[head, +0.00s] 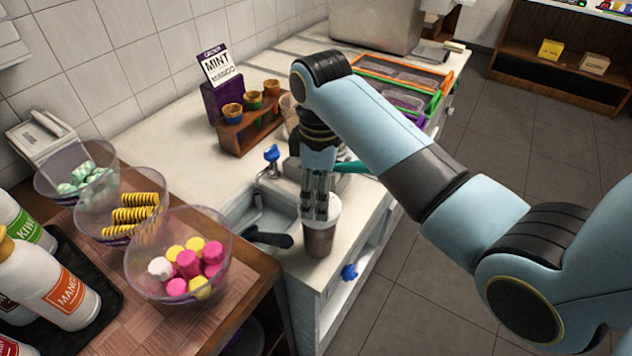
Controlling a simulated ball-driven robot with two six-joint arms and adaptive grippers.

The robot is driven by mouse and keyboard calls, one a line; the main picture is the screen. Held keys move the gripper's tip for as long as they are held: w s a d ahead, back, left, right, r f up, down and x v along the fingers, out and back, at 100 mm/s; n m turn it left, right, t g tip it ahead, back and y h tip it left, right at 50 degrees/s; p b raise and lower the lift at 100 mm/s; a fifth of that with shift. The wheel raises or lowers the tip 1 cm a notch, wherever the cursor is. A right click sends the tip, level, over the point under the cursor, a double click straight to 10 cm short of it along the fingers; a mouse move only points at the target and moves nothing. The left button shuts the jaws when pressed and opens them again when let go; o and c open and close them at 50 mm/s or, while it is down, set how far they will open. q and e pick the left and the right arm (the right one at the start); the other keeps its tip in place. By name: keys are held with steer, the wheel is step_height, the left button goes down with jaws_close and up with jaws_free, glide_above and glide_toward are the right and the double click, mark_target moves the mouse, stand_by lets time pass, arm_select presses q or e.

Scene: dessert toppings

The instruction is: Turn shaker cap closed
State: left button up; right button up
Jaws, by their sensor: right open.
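The shaker (319,238) stands upright at the front edge of the white counter, with a dark brown body and a pale cap (331,209) on top. My right gripper (315,214) comes down from above, its fingers pointing down at the cap. The fingers are open and overlap the cap in the picture; I cannot tell whether they touch it. The gripper hides part of the cap, so how far it is turned does not show. My left gripper is not in view.
A small sink (262,208) with a blue-handled tap (271,154) and a dark handle (268,239) lies left of the shaker. Clear bowls of sweets, such as the marshmallow bowl (150,250), stand at front left. A cone rack (247,132) and colored trays (400,72) stand farther back.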

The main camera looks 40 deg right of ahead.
steer(key=shift+s, duration=0.1)
steer(key=shift+c, duration=1.9)
steer(key=c, duration=0.5)
steer(key=shift+c, duration=1.4)
steer(key=m, duration=0.5)
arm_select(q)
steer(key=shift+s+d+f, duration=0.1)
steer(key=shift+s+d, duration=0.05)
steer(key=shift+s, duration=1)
